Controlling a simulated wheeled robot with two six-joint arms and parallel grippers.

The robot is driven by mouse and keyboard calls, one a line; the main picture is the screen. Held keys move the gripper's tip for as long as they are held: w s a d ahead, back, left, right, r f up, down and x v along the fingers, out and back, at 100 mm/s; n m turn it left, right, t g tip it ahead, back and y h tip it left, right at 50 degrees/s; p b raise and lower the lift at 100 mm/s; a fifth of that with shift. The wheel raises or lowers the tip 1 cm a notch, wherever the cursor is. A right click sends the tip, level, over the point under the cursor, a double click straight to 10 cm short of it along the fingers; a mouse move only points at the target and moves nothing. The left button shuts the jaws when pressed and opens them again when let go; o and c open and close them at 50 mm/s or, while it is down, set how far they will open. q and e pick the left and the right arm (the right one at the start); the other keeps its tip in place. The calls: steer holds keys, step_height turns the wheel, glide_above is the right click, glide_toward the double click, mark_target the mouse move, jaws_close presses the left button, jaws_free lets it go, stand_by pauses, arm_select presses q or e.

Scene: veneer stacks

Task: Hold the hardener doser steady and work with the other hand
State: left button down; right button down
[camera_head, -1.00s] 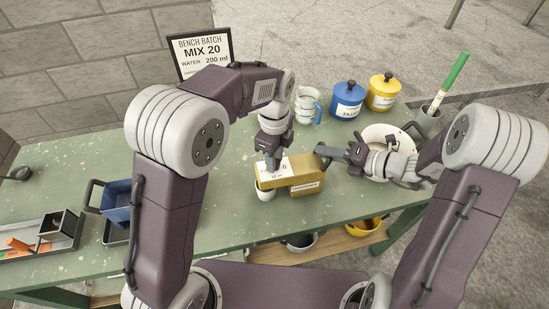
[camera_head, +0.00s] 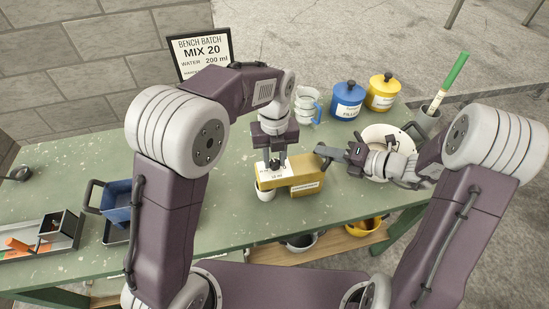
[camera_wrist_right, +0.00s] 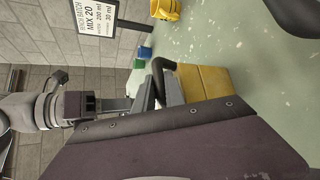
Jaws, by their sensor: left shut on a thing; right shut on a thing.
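The hardener doser (camera_head: 305,184) is a yellow box with white labels on the green bench. Its dark handle (camera_wrist_right: 161,68) sticks out on the right side. My right gripper (camera_head: 328,153) is shut on this handle; the right wrist view shows the handle between its fingers, beside the yellow body (camera_wrist_right: 205,82). My left gripper (camera_head: 276,165) points down and is shut at the top of the doser, behind its label; the exact part it grips is hidden. A white cup (camera_head: 264,193) stands at the doser's left end, partly under it.
A blue pot (camera_head: 347,101) and a yellow pot (camera_head: 383,92) stand at the back right, beside clear measuring cups (camera_head: 306,106). A sign (camera_head: 203,52) reads MIX 20. A blue bin (camera_head: 117,203) is at the left. The bench (camera_head: 225,205) left of the doser is clear.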

arm_select(q)
steer(key=shift+m, duration=0.9)
steer(key=c, duration=1.1)
jaws_free()
step_height(320, 180, up, 12)
steer(key=shift+r, duration=0.1)
step_height(320, 180, up, 7)
glide_above(274, 162)
arm_select(e)
steer(key=c, duration=1.3)
jaws_free()
